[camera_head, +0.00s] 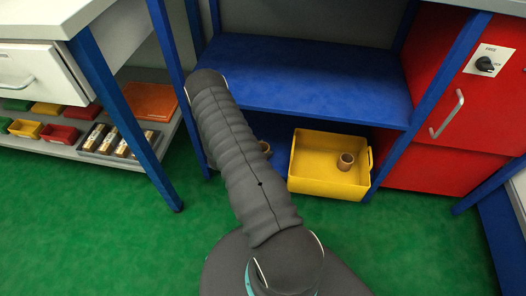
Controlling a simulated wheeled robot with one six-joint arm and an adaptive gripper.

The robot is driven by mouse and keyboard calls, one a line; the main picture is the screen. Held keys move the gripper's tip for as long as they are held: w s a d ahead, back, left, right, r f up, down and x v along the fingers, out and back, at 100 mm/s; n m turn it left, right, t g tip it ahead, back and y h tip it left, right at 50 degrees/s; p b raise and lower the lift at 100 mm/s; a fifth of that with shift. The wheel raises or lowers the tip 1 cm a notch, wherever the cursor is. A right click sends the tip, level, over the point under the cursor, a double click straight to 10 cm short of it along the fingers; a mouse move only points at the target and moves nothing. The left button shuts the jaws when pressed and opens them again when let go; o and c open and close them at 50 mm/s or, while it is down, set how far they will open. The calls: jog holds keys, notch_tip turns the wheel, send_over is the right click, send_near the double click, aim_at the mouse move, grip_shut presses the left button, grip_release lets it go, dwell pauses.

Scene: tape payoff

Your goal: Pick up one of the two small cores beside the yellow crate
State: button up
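The yellow crate (325,188) sits low under the blue shelf, right of my arm. One small brown core (265,147) is beside the crate on its left, partly hidden by my arm. Another small brown core (345,162) stands upright inside the crate, towards its right side. I see only one core beside the crate; my arm may hide others. My arm reaches up and left across the view, left of the crate. My gripper is not in view, so I cannot tell if it is open or shut.
The blue shelf (310,82) overhangs the crate, with blue legs on both sides. A red cabinet (448,100) stands right. At left, a low shelf holds coloured bins (58,135), a grey tray (92,152) and an orange box (150,101). Green floor (110,235) is clear in front.

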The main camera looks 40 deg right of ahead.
jog(key=c, duration=0.6)
jog(key=shift+o, duration=0.2)
jog(key=shift+r, duration=0.15)
